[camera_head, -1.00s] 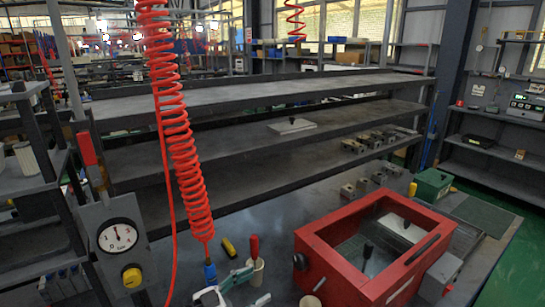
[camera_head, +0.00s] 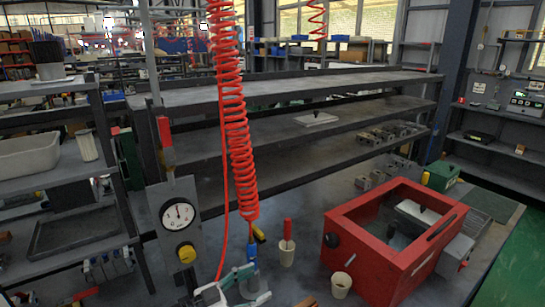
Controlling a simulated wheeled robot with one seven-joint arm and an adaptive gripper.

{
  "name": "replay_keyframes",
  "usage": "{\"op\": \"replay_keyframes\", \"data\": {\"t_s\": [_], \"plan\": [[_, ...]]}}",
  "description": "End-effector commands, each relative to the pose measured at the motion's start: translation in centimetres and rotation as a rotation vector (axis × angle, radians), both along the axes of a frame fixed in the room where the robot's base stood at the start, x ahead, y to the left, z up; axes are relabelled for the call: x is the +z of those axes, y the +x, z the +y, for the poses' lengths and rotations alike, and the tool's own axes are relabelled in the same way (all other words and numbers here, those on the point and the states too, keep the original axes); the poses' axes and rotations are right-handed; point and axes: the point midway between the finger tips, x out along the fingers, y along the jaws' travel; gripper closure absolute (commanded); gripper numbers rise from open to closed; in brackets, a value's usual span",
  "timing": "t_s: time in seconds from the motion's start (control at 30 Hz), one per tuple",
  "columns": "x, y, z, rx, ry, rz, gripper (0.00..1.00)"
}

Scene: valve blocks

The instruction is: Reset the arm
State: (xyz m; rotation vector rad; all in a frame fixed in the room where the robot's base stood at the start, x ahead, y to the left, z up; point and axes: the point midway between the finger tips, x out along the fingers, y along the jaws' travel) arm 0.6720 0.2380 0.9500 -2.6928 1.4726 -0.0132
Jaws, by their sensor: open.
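My gripper (camera_head: 238,292) shows low at the bottom edge, with teal and white parts, open, with nothing visible in it. It is left of the red open-topped box (camera_head: 350,222) and apart from it. Inside the box a light plate with a black knob (camera_head: 416,212) is seen through the opening. Several grey metal valve blocks (camera_head: 372,180) stand on the bench behind the box, and more valve blocks (camera_head: 385,134) are on the shelf. The rest of my arm is mostly out of view.
A red coiled hose (camera_head: 238,130) hangs just above my gripper. A gauge panel (camera_head: 178,222) stands to the left. Cups (camera_head: 341,284), one holding a red-handled tool (camera_head: 287,230), are between gripper and box. A green box (camera_head: 441,177) is behind right.

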Motion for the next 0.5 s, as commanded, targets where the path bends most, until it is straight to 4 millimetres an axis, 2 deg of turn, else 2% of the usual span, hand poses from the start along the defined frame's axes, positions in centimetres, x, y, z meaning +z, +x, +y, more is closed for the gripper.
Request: {"op": "replay_keyframes", "data": {"t_s": [0.27,0.5], "plan": [[0.4,0.1,-2.1,-0.077,0.036,0.102,0.39],[1.1,-0.2,-4.8,-0.167,0.098,0.254,0.39]]}}
